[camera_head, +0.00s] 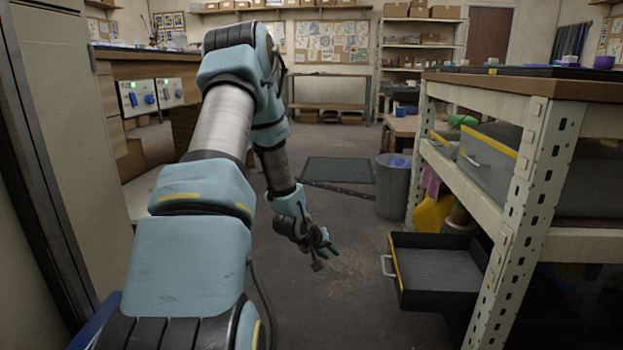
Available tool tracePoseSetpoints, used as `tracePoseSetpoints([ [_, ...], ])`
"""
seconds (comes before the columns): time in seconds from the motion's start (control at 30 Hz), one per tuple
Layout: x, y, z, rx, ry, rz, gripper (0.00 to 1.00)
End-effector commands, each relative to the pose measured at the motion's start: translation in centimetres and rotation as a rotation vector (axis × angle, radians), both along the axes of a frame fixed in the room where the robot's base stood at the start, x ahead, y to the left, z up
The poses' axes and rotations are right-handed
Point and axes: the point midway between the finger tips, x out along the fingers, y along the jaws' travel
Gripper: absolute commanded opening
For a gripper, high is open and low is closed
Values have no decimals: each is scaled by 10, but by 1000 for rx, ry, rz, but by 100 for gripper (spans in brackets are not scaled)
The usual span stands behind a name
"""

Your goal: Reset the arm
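My arm reaches forward from the bottom left, rises to a bent elbow at the upper middle, then hangs down. My gripper (325,254) is at its lower end, above the open floor and left of a pulled-out black drawer. It is apart from the drawer. The fingers are small and dark, so I cannot tell whether they are open or shut. I see no object clearly held.
The drawer (440,272) juts out of the metal shelving (538,190) on the right and looks empty. A grey bin (393,186) stands behind it. A wooden bench (150,62) stands at left. The middle floor (345,300) is clear.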

Motion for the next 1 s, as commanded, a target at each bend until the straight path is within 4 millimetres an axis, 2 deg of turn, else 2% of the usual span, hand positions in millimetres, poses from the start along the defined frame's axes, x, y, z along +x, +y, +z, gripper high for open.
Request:
tracePoseSetpoints([
  [0.03,-7,13,19,69,6,-7,27],
  [0.17,-36,47,57,236,59,-17,27],
  [0.3,-80,79,97,371,137,-27,27],
  [0.4,-115,96,122,434,200,-37,27],
  [0.6,-177,114,154,484,306,-63,27],
  [0.83,-237,120,179,481,400,-103,27],
  [0.9,-236,120,199,483,403,-105,27],
  [1.0,-236,120,217,483,403,-105,27],
])
